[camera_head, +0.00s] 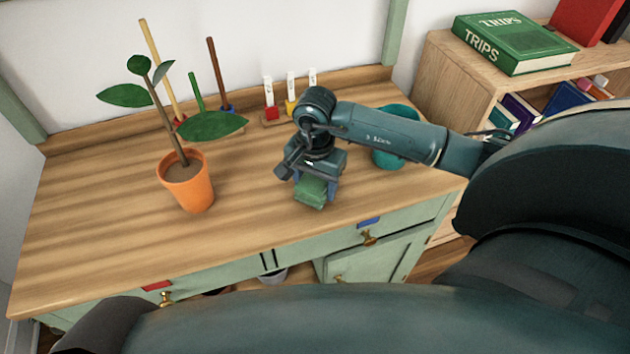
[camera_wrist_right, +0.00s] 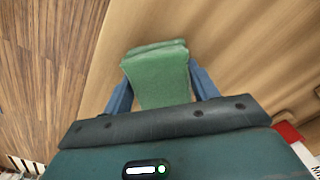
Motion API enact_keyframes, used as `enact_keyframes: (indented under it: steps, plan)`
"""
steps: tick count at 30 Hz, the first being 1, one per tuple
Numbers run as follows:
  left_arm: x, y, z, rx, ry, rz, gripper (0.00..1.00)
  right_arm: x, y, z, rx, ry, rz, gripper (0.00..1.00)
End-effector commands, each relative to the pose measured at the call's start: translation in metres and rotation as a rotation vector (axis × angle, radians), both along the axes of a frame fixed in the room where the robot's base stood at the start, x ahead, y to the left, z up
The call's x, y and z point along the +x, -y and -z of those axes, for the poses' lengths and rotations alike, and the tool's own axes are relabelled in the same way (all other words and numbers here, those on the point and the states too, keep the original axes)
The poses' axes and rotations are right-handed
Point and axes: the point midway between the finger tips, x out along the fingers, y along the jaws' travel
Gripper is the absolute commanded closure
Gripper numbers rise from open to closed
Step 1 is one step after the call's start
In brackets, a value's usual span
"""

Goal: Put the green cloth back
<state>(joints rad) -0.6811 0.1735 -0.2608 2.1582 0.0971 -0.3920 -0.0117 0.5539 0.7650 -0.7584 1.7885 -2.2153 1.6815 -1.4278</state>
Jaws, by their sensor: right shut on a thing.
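The green cloth (camera_head: 311,192) is a folded, thick pad near the front of the wooden worktop (camera_head: 110,240), right of centre. My right gripper (camera_head: 316,186) reaches in from the right and points down, shut on the cloth. In the right wrist view the cloth (camera_wrist_right: 160,72) sits between the two blue fingers and sticks out past their tips. I cannot tell whether the cloth touches the worktop or hangs just above it. My left gripper is not in view.
An orange pot (camera_head: 188,184) with a leafy plant stands at the left. A teal container (camera_head: 388,154) stands right of the gripper, partly behind my forearm. Small labelled holders (camera_head: 290,95) stand at the back. A bookshelf (camera_head: 455,85) adjoins the right side. The worktop's front middle is clear.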

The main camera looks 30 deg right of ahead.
Motion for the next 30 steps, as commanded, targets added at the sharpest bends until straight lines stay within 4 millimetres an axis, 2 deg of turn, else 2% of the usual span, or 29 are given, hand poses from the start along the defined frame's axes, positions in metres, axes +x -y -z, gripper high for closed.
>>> enact_keyframes:
  steps: [9,10,18,26,30]
  plan:
    - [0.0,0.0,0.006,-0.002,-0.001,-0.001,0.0,0.001,0.0,0.004,-0.001,0.003,0.0,0.6]
    - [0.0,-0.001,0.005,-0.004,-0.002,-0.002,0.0,0.001,0.0,0.004,-0.001,0.003,0.0,0.41]
    - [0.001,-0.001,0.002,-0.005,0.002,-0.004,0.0,0.001,0.0,0.002,0.0,0.002,0.0,0.2]
    - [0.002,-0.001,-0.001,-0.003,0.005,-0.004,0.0,0.0,0.0,0.0,0.0,0.002,0.0,0.2]
    - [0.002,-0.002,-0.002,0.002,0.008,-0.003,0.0,0.002,0.001,-0.012,-0.001,0.008,0.0,0.2]
